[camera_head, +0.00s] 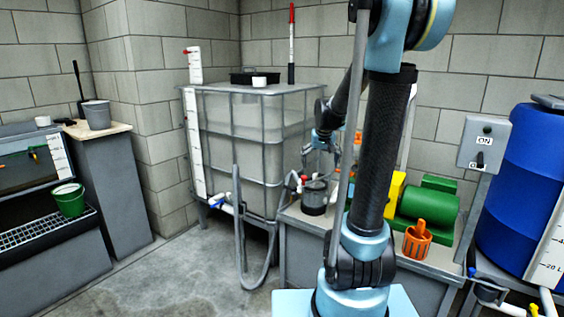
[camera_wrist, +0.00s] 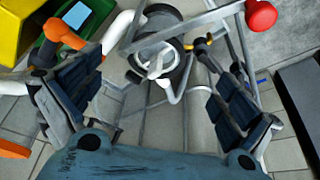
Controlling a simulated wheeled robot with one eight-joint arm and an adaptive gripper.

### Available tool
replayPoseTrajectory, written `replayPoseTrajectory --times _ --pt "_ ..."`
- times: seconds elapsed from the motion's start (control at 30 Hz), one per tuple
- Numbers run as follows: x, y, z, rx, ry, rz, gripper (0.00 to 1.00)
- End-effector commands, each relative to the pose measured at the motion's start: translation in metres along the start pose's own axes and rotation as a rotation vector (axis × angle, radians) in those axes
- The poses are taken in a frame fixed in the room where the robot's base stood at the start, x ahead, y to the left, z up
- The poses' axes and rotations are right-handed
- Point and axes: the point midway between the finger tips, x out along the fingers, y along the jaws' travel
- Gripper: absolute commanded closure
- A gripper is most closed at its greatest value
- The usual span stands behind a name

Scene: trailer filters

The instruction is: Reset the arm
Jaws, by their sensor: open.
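My arm rises in the middle of the head view and bends over toward the bench. My gripper (camera_head: 322,142) hangs behind the arm link, above a dark clear-walled filter housing (camera_head: 314,198) on the grey bench. In the wrist view my gripper (camera_wrist: 150,60) is open, its two dark padded fingers wide apart. A round dark part with a light ring (camera_wrist: 158,60) shows between and beyond the fingers. Nothing is held between the pads. My arm hides part of the bench and pipework in the head view.
A green pump (camera_head: 428,206), an orange part (camera_head: 417,242) and a red knob (camera_wrist: 261,14) are close by. A caged white tank (camera_head: 255,140) stands left, with a grey hose (camera_head: 240,230) before it. A blue barrel (camera_head: 530,190) stands right. Floor at front left is clear.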

Motion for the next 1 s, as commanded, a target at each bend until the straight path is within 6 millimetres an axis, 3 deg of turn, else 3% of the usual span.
replayPoseTrajectory --times 0.2,0.5,1.0 --pt "-0.027 0.003 0.061 -0.008 -0.029 -0.001 0.02" --pt "-0.05 0.007 0.144 -0.021 -0.07 -0.003 0.02" --pt "-0.051 0.012 0.281 -0.041 -0.136 -0.007 0.02"
